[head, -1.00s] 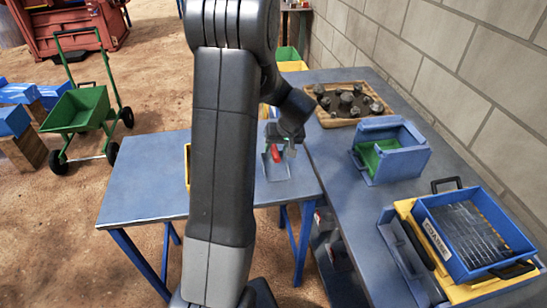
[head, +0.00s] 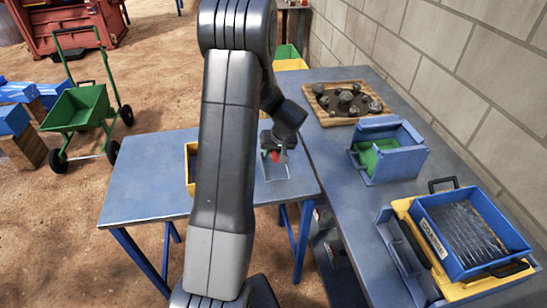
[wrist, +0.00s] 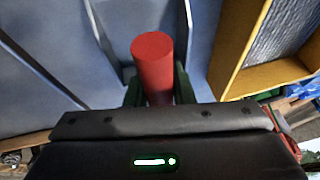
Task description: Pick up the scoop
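The scoop (head: 275,170) is a grey metal pan with a red handle, on the small blue table near its right edge. My gripper (head: 279,146) is directly above it in the head view, pointing down and partly hiding the handle. In the wrist view the red handle (wrist: 153,65) stands up between the two dark green fingers of my gripper (wrist: 159,88), which look parted, one on each side of it. Contact between fingers and handle is not clear. The grey pan is below.
A yellow-edged tray (head: 190,165) is close to the scoop, partly behind my arm. The long blue bench (head: 335,178) on the right carries a wooden board with stones (head: 322,113), a blue box with green inside (head: 401,160) and a blue sieve tray (head: 432,217). The small table's left part is clear.

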